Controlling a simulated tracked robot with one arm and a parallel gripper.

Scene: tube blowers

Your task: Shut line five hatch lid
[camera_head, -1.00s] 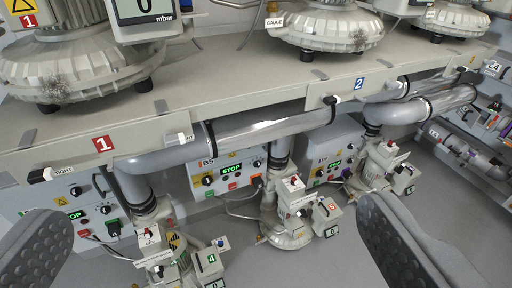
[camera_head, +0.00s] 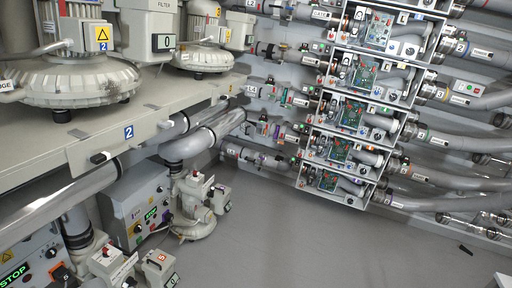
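A tall white rack (camera_head: 303,172) of stacked open boxes stands at the back right. Each box shows a green circuit board (camera_head: 352,113) and a short grey pipe piece. Grey tube lines (camera_head: 440,138) with small coloured number tags run out of the rack to the right. Shorter tube ends (camera_head: 285,52) with valves and labels come in from the left. My gripper is not in view.
A beige bench (camera_head: 90,150) with large blowers (camera_head: 68,82) fills the left. Control boxes (camera_head: 140,205) and small pumps (camera_head: 195,205) stand below it. The grey floor (camera_head: 300,235) is open in the middle. A small dark object (camera_head: 466,249) lies at the right.

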